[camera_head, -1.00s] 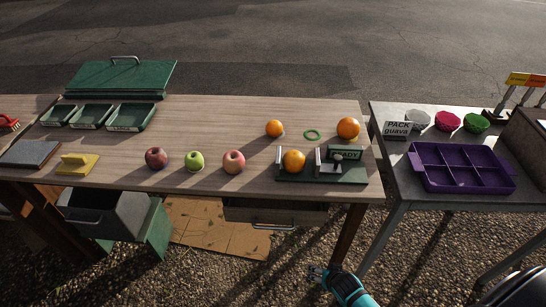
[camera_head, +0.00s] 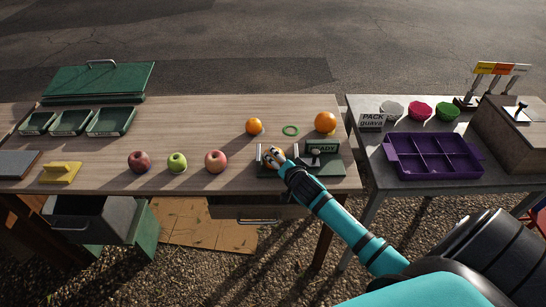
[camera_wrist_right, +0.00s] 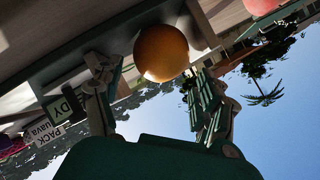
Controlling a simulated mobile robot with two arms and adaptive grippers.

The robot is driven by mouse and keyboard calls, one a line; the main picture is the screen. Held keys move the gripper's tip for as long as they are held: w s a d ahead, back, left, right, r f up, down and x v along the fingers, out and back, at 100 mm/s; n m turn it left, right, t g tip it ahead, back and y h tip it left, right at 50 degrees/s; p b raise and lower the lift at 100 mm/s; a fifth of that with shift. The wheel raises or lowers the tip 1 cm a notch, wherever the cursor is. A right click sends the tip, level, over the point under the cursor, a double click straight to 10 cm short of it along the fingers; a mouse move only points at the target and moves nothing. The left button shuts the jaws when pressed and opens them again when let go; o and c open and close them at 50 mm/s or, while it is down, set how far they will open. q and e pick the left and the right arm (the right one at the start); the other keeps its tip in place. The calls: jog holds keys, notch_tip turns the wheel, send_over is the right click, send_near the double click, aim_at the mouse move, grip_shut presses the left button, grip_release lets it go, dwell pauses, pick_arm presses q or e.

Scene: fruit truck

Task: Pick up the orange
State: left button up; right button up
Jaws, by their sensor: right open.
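An orange sits on the green stand (camera_head: 330,168) near the table's front right; my right gripper (camera_head: 273,158) mostly hides it in the head view. In the right wrist view this orange (camera_wrist_right: 162,52) shows whole between my two spread fingers, near their tips. The right gripper is open, at the orange, and not closed on it. Two other oranges lie farther back on the table, a smaller-looking one (camera_head: 254,126) and one to its right (camera_head: 325,122). My left gripper is in neither view.
A READY sign (camera_head: 321,146) stands on the stand, right of my gripper. A red apple (camera_head: 139,161), a green apple (camera_head: 177,162) and a pinkish apple (camera_head: 215,161) lie left. A purple tray (camera_head: 433,160) is on the right table.

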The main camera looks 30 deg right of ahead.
jog(key=x, duration=0.3)
jog(key=shift+w+d+f, duration=0.15)
jog(key=shift+w+d, duration=0.05)
jog(key=shift+w, duration=0.1)
jog(key=c, duration=1.1)
